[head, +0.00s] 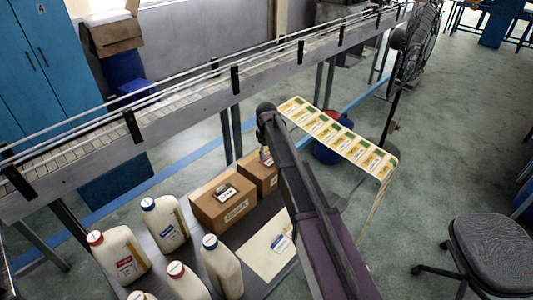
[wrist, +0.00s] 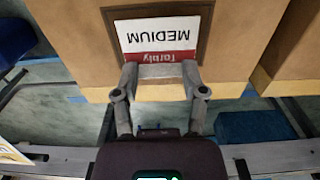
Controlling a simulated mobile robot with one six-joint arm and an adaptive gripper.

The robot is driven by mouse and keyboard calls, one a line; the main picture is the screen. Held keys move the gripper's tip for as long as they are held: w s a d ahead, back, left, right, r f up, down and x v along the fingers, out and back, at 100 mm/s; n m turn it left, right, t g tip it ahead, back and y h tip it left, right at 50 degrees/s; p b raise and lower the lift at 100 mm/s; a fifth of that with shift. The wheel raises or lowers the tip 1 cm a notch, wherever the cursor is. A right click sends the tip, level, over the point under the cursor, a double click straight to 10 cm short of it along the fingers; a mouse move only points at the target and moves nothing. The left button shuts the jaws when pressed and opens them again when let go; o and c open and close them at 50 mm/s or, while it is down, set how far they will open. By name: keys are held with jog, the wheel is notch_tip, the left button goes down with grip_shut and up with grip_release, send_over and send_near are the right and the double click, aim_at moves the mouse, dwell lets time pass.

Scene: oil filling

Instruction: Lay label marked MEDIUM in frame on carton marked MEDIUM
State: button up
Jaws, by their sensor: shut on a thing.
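The white label with a red strip, marked MEDIUM (wrist: 158,32), shows upside down in the wrist view. My gripper (wrist: 160,74) is shut on its red edge. The label appears within the dark frame (wrist: 206,38) on a brown carton (wrist: 70,45); I cannot tell whether it touches the surface. In the head view my gripper (head: 266,156) is at the rear carton (head: 260,179), partly hidden by my arm. The carton's own marking is not readable there.
A nearer carton (head: 222,207) with a label on top stands beside it. Several white bottles (head: 122,255) stand at the front left. A pale sheet (head: 265,250) lies to the right of them.

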dwell(0.8)
jog(key=o, duration=0.7)
jog(key=shift+o, duration=0.5)
jog(key=shift+r, duration=0.1)
jog(key=shift+r+p, duration=3.85)
jog(key=shift+p, duration=0.1)
jog(key=s+d+m, duration=1)
jog(key=s+d, duration=1.4)
jog(key=s, duration=0.3)
jog(key=shift+d, duration=0.3)
